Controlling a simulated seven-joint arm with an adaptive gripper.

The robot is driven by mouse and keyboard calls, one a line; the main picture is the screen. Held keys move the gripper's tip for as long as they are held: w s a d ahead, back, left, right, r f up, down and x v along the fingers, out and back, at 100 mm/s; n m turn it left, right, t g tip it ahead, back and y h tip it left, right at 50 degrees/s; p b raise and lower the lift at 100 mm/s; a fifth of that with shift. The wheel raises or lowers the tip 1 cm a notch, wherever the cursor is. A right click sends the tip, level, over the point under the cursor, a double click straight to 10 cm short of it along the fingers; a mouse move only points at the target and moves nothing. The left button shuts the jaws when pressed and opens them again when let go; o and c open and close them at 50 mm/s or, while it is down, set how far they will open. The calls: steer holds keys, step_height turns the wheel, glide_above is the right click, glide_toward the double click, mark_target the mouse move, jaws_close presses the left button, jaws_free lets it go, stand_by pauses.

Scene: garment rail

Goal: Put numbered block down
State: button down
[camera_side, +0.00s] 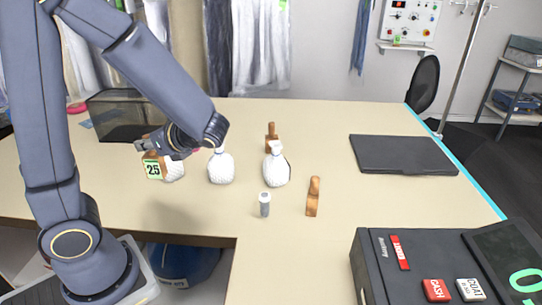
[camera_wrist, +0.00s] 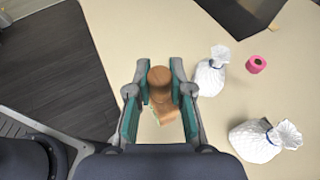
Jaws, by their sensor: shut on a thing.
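The numbered block (camera_side: 153,168) is wooden, with a green label reading 25 on its face. In the side view my gripper (camera_side: 155,148) is at its top, at the left of the table. The wrist view shows my gripper (camera_wrist: 160,98) shut on the wooden block (camera_wrist: 161,79), with a teal-padded finger on each side of its rounded knob. I cannot tell whether the block's underside touches the table.
White tied bags (camera_side: 221,167) (camera_side: 277,168) stand to the right, and another is partly behind the block. Other wooden pieces (camera_side: 313,197) (camera_side: 271,137) and a small grey-capped vial (camera_side: 264,204) stand farther right.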

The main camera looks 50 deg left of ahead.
step_height(320, 180, up, 6)
steer(key=shift+r, duration=0.25)
steer(key=shift+s+r, duration=0.2)
steer(key=shift+s, duration=0.05)
steer(key=s+d+f+n+g+h, duration=0.4)
steer(key=d+n+g+h, duration=0.1)
steer(key=d+n+h, duration=0.15)
steer(key=s+d+f+n+g+h, duration=0.3)
steer(key=s+d+n+g+h, duration=0.15)
steer(key=d+n, duration=0.2)
steer(key=w+d+r+n+t+h, duration=0.1)
steer(key=w+d+n+t+h, duration=0.25)
steer(key=d+n+h, duration=0.7)
steer(key=w+d+r+n+t+h, duration=0.5)
steer(key=w+r+n+t, duration=0.1)
steer(key=w+n+t, duration=0.25)
steer(key=shift+m+t+y, duration=0.25)
steer(key=shift+m+t, duration=0.05)
steer(key=shift+t, duration=0.05)
steer(key=shift+w+d+f, duration=0.7)
steer(key=shift+w+f, duration=1.45)
steer(key=shift+f, duration=0.85)
steer(key=shift+w+d+f, duration=0.65)
steer(key=shift+w+f, duration=1.5)
steer(key=shift+f, duration=0.8)
steer(key=shift+w+d+f, duration=0.7)
steer(key=shift+w+f, duration=1.45)
steer(key=shift+f, duration=0.85)
